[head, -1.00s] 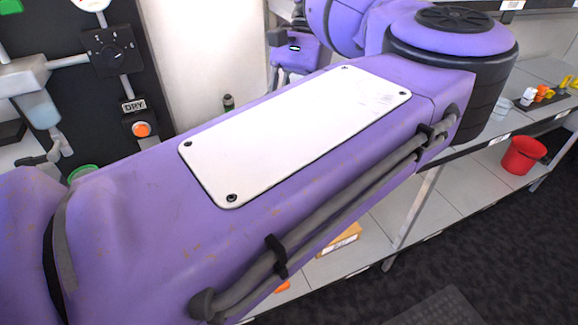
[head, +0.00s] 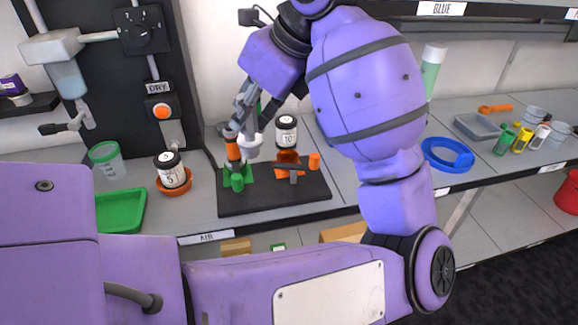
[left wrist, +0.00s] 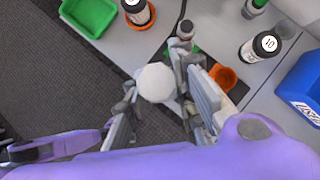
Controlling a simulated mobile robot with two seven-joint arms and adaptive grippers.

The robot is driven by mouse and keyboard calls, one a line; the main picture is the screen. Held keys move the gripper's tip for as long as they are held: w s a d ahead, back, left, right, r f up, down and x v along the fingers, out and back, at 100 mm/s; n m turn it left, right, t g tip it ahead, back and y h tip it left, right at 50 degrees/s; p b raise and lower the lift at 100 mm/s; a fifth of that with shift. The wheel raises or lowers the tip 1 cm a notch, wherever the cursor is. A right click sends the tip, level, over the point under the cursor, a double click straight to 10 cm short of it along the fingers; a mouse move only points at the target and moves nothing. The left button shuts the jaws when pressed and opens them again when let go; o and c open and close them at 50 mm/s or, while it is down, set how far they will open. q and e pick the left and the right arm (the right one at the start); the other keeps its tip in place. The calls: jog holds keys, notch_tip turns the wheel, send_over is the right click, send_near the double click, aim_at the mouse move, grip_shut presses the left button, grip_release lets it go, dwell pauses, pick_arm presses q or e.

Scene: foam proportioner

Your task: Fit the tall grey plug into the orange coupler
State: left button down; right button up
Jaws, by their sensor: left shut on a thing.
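My left gripper (head: 246,130) is above the black board (head: 270,203), its fingers pointing down. It is shut on a pale grey, round-topped piece, which looks like the tall grey plug (head: 250,148). In the left wrist view the plug's round end (left wrist: 156,82) shows between the fingers (left wrist: 160,106). The orange coupler (head: 288,157) stands on the board, to the right of the plug and apart from it. It also shows in the left wrist view, to the right of the fingers (left wrist: 222,77). The plug's lower end is hard to make out. My right gripper is not in view.
A jar marked 10 (head: 286,132) stands behind the coupler. A jar marked 5 (head: 172,172) and a green tray (head: 121,210) are at left.

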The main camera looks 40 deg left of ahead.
pick_arm(q)
jog(key=m+t, duration=0.1)
jog(key=r+m+t, duration=0.1)
jog(key=m, duration=0.1)
jog(key=d+m, duration=0.1)
jog(key=m, duration=0.1)
jog(key=shift+r+t, duration=0.35)
jog(key=shift+t, duration=0.05)
jog(key=shift+w, duration=0.25)
jog(key=w+a+f, duration=0.2)
jog(key=w+f, duration=1)
jog(key=w, duration=0.1)
jog(key=shift+w+a+f+b, duration=0.15)
jog(key=shift+a+f+b, duration=0.15)
jog(key=shift+a+f, duration=0.1)
jog(key=shift+f, duration=0.2)
jog(key=c, duration=1.5)
grip_release()
jog(key=shift+o, duration=0.2)
